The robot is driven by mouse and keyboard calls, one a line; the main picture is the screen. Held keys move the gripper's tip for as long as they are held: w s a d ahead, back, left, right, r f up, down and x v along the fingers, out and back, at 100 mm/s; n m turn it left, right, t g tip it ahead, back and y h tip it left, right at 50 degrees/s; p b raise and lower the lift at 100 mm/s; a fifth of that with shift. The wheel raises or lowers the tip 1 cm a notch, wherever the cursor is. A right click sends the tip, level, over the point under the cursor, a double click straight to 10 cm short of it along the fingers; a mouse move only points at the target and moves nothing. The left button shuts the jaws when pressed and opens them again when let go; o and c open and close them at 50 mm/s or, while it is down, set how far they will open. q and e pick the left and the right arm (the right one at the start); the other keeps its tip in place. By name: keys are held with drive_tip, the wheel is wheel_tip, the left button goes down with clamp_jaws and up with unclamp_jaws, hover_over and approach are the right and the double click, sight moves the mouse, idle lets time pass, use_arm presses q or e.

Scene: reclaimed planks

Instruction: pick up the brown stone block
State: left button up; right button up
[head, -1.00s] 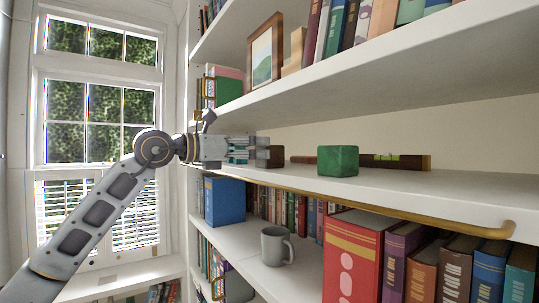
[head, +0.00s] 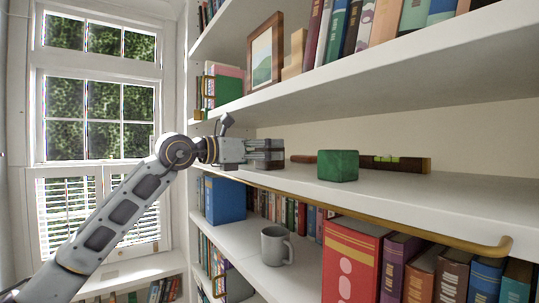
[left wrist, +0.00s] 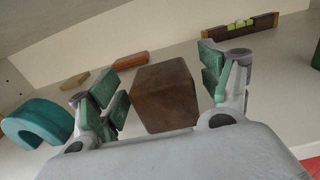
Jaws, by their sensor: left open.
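The brown stone block (left wrist: 165,95) stands on the shelf in the left wrist view, between the two green-padded fingers of my left gripper (left wrist: 160,92). The fingers are open, one on each side of the block, with the right pad very near it. In the head view my left gripper (head: 268,152) reaches in from the left over the middle shelf and hides most of the block. My right gripper is not in view.
A green stone block (head: 338,165) stands to the right on the same shelf (head: 420,190). Behind it lies a level (head: 405,163). A teal arch (left wrist: 38,125) and an orange-brown piece (left wrist: 130,60) lie nearby. A shelf is overhead.

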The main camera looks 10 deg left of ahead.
use_arm(q)
drive_tip(key=shift+w+d, duration=0.45)
drive_tip(key=shift+w, duration=0.05)
drive_tip(key=shift+c, duration=1.2)
drive_tip(key=shift+r, duration=0.1)
drive_tip(key=c, duration=1.3)
drive_tip(key=shift+r, duration=0.2)
